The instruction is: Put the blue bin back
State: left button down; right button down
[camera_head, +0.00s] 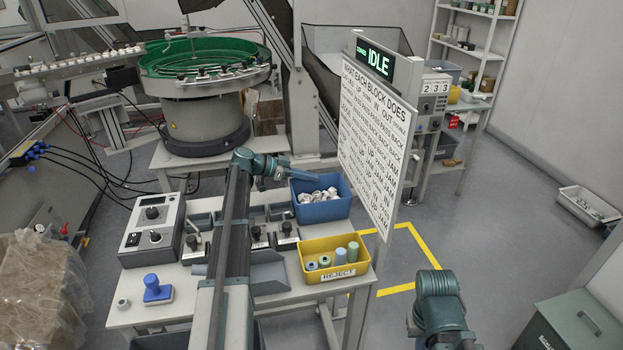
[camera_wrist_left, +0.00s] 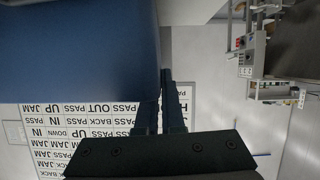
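The blue bin (camera_head: 325,212), with several white caps in it, is at the back right corner of the work table (camera_head: 150,314). I cannot tell whether it rests on the table or hangs just above it. My left gripper (camera_head: 304,176) reaches in from the left to the bin's far rim. In the left wrist view the bin's blue wall (camera_wrist_left: 75,52) fills the upper left. The left fingers (camera_wrist_left: 168,98) are close together at its edge, and the wall partly hides one of them. They look shut on the rim. My right arm shows at lower right; its gripper is out of view.
A yellow reject bin (camera_head: 338,275) with several cylinders stands just in front of the blue bin. A sign board (camera_head: 375,140) rises close behind and right. Floor inside the yellow marking (camera_head: 411,230) is clear.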

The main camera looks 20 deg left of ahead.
pick_arm(q)
jog(key=c, duration=1.5)
grip_release()
jog(key=shift+f, duration=0.1)
jog(key=o, duration=0.5)
jog(key=shift+c, duration=0.2)
jog(key=shift+r, duration=0.2)
jog(key=p+v, duration=0.4)
jog(key=v, duration=0.7)
jog(key=shift+s+a+p, duration=0.2)
jog(key=shift+a+p, duration=0.15)
jog(key=shift+p, duration=0.05)
jog(key=shift+r, duration=0.15)
